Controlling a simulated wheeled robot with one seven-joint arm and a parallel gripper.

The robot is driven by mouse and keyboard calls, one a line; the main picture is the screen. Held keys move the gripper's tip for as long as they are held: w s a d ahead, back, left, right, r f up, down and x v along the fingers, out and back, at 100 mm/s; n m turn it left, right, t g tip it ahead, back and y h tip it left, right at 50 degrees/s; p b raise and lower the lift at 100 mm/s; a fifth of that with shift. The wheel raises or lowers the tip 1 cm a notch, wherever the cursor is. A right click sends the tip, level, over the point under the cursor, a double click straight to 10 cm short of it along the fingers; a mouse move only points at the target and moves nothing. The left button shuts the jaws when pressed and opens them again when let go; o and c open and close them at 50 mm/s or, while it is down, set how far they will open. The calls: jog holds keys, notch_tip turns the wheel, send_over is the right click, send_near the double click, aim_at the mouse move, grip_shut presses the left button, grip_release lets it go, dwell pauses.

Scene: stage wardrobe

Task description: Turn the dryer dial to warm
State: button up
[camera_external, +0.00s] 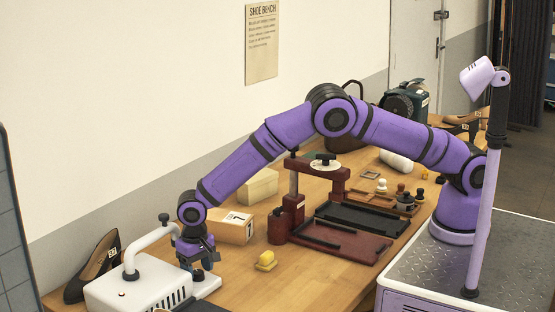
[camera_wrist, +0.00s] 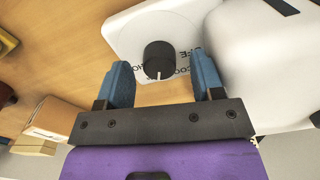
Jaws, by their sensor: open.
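The dryer (camera_external: 140,282) is a white box with a curved white pipe at the left front of the bench. In the wrist view its white body (camera_wrist: 270,65) fills the right side. The black dial (camera_wrist: 159,60) stands on a white plate with partly readable lettering and has a pale pointer line toward the picture's bottom. My gripper (camera_external: 200,262) is above the dryer's right end. In the wrist view my gripper (camera_wrist: 163,78) is open, with blue fingers on either side of the dial and apart from it. The dial is hidden in the external view.
The bench front (camera_external: 290,290) is clear.

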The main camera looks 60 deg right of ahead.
aim_at(198, 271)
notch_tip(198, 271, up, 10)
dwell(0.4)
jog(key=shift+f, duration=0.1)
jog(key=w+d+r+y, duration=0.1)
jog(key=w+d+r, duration=0.1)
jog(key=d+r, duration=1.25)
jog(key=s+d+r+t, duration=0.1)
jog(key=s+d+r, duration=0.2)
jog(key=d+r, duration=0.5)
jog(key=s+d+r+t, duration=0.1)
jog(key=s+d+r, duration=0.35)
jog(key=d, duration=0.45)
jog(key=s+d+r+n+t, duration=0.1)
jog(key=s+d+r, duration=0.2)
jog(key=s+d, duration=0.35)
jog(key=s+d+r+t, duration=0.1)
jog(key=s+d+r, duration=0.2)
jog(key=s+d, duration=0.35)
jog(key=s+d+f, duration=0.2)
jog(key=s+d, duration=0.2)
jog(key=s, duration=0.4)
jog(key=s+d+f+n+t+h, duration=0.1)
jog(key=s+d, duration=0.3)
jog(key=s, duration=0.4)
jog(key=shift+f, duration=0.45)
